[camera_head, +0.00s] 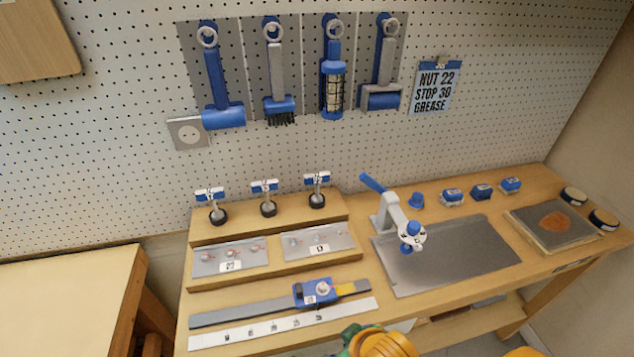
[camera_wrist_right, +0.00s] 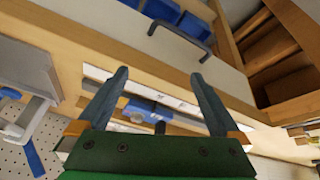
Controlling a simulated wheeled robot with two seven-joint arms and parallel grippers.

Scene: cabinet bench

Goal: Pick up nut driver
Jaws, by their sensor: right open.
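Three T-handled drivers stand in a row on the upper step of a wooden rack: the left one (camera_head: 211,205), the middle one (camera_head: 266,197) and the right one (camera_head: 317,189). Each has a blue and white handle and a dark foot; their handle markings are too small to read surely. A sign (camera_head: 435,87) on the pegboard reads "NUT 22, STOP 30, GREASE". My right gripper (camera_wrist_right: 158,76) is open and empty in the right wrist view, apart from the drivers. The drivers are not recognisable in that view. My left gripper is not in view.
Below the drivers lie two numbered plates (camera_head: 230,257) and a ruler with a blue sliding stop (camera_head: 314,293). A lever device (camera_head: 391,214) stands beside a grey metal plate (camera_head: 450,255). Several tools hang behind. Open drawers or shelves (camera_wrist_right: 260,60) show in the wrist view.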

